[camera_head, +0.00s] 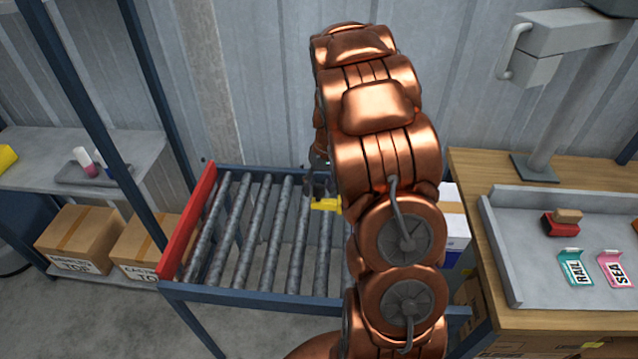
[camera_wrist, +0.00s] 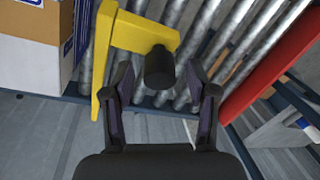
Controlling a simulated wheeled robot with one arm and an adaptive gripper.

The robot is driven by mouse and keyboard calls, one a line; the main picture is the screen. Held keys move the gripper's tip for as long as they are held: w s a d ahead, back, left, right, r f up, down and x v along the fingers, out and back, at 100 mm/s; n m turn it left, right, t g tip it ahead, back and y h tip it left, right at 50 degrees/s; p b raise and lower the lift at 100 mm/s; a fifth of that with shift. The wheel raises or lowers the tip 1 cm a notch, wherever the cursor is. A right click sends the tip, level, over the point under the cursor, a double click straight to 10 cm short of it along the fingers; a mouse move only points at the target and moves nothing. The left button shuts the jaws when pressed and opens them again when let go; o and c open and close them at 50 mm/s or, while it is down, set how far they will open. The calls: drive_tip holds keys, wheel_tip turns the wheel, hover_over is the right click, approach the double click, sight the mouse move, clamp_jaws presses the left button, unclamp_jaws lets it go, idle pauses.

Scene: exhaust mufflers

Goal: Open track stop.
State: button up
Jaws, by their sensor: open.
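The track stop looks to be a yellow angled bar with a black cylindrical knob (camera_wrist: 159,66). The yellow bar (camera_wrist: 140,36) lies over the rollers in the wrist view, with one leg reaching down beside a box. In the head view a small yellow part (camera_head: 326,204) shows beside my arm. My gripper (camera_wrist: 160,80) is open, with one finger on each side of the knob and visible gaps. In the head view my arm hides most of the stop and much of my gripper (camera_head: 320,180).
The roller track (camera_head: 245,235) has a blue frame and a red end bar (camera_head: 188,222) at left. A white and brown box (camera_head: 455,225) stands right of my arm. A workbench (camera_head: 470,175) is at right, and a blue rack post (camera_head: 98,120) at left.

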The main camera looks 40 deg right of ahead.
drive_tip(key=shift+f, duration=0.2)
clamp_jaws()
idle(0.5)
